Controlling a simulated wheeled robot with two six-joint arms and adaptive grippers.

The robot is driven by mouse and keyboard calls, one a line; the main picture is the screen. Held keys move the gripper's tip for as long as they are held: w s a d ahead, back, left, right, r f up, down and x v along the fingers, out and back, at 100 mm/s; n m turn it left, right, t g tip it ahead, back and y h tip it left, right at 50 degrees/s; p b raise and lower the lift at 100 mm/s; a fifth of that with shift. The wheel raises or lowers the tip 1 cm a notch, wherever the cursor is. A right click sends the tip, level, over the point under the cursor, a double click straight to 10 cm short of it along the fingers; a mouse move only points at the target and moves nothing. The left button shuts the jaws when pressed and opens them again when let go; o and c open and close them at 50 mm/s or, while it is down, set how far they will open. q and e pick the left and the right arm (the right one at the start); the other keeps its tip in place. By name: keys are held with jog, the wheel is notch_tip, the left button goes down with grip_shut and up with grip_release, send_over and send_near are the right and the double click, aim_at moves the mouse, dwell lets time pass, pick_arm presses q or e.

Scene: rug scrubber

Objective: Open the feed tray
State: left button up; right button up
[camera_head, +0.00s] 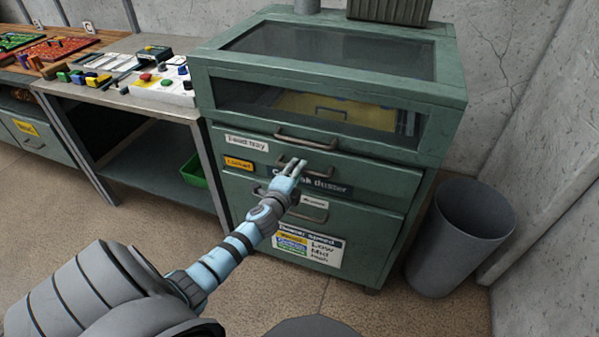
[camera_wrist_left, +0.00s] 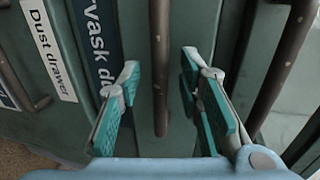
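The green machine's feed tray front (camera_head: 375,161) carries a white "Feed tray" label (camera_head: 247,143) and a dark bar handle (camera_head: 306,142). It sits flush under the windowed top. My left gripper (camera_head: 293,165) is in front of the drawer just below, by the dark label reading "...ask duster" (camera_head: 325,186). In the left wrist view my left gripper (camera_wrist_left: 160,65) is open and empty. The middle drawer's bar handle (camera_wrist_left: 160,60) lies between its fingers, touching neither visibly. Another handle (camera_wrist_left: 283,65), apparently the feed tray's, is off to the right, outside the fingers. My right gripper is not in view.
The dust drawer, with its handle (camera_head: 305,213), is below. A grey bin (camera_head: 460,235) stands right of the machine near the wall. A workbench (camera_head: 125,95) with coloured parts is at left, a green crate (camera_head: 193,172) under it. Floor in front is clear.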

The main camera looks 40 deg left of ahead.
pick_arm(q)
jog(key=shift+x, duration=1.1)
grip_shut()
jog(key=shift+d, duration=0.15)
